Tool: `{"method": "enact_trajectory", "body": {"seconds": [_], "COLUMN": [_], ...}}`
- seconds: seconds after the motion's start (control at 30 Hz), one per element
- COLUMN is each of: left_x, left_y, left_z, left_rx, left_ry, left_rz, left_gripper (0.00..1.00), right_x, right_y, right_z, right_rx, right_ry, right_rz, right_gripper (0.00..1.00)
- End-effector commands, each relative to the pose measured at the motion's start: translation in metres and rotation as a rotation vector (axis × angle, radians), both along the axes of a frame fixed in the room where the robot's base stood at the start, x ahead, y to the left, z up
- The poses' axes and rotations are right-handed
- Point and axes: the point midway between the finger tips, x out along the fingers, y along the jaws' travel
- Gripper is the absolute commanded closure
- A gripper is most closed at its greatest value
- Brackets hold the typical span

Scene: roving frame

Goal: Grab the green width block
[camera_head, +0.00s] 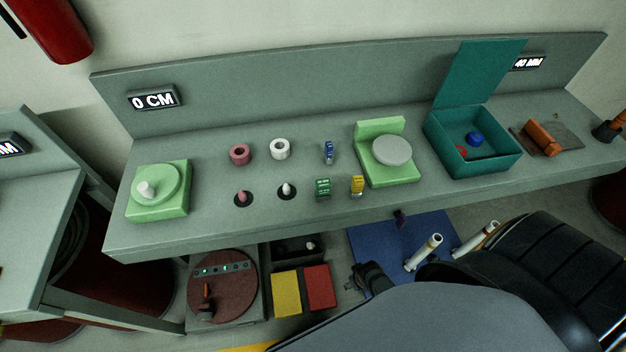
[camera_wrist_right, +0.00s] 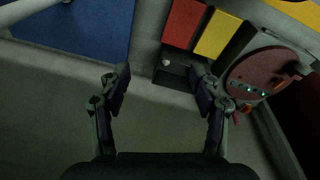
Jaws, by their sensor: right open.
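The green width block (camera_head: 323,188) stands on the grey bench top, near its front edge and left of the yellow block (camera_head: 357,186). A blue block (camera_head: 328,152) stands behind it. My right gripper (camera_wrist_right: 164,90) is open and empty in the right wrist view, its two dark fingers well apart. It faces the area below the bench, and the green block is not in that view. Dark gripper-like parts (camera_head: 369,279) show low in the head view; I cannot tell which arm they belong to. My left gripper is not identifiable in either view.
A pink ring (camera_head: 240,154) and a white ring (camera_head: 280,149) lie left of the blocks. A light green stand (camera_head: 375,126) with a grey disc (camera_head: 392,150) is close on the right. A teal box (camera_head: 490,160) stands beyond. The bench's front edge overhangs lower trays.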

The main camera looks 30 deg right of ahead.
Motion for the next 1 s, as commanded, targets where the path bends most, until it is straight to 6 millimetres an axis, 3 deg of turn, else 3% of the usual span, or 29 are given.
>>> {"method": "enact_trajectory", "body": {"seconds": [0.03, 0.1, 0.2, 0.3, 0.47, 0.6, 0.7, 1.0], "left_x": [-0.003, -0.005, -0.007, -0.006, -0.003, 0.002, 0.003, 0.002], "left_y": [-0.003, -0.006, -0.008, -0.006, 0.001, 0.002, 0.002, 0.001], "left_z": [0.020, 0.029, 0.040, 0.048, 0.060, 0.073, 0.073, 0.073], "left_rx": [-0.003, -0.007, -0.009, -0.007, 0.001, 0.003, 0.003, 0.002], "left_ry": [0.003, 0.007, 0.009, 0.009, 0.004, -0.003, -0.005, -0.004], "left_rz": [0.001, 0.003, 0.003, 0.003, 0.000, -0.001, -0.001, -0.001], "left_gripper": [0.60, 0.60, 0.60, 0.60, 0.60, 0.60, 0.60, 0.60], "right_x": [0.032, 0.062, 0.087, 0.098, 0.105, 0.118, 0.138, 0.192], "right_y": [0.003, 0.008, 0.014, 0.018, 0.024, 0.030, 0.033, 0.046], "right_z": [0.054, 0.111, 0.181, 0.236, 0.310, 0.386, 0.407, 0.440], "right_rx": [0.000, 0.001, 0.001, 0.001, 0.002, 0.015, 0.032, 0.076], "right_ry": [-0.027, -0.043, -0.062, -0.076, -0.095, -0.105, -0.077, 0.002], "right_rz": [0.000, -0.003, -0.007, -0.010, -0.016, -0.059, -0.118, -0.242], "right_gripper": [0.36, 0.36, 0.36, 0.36, 0.36, 0.36, 0.36, 0.36]}}
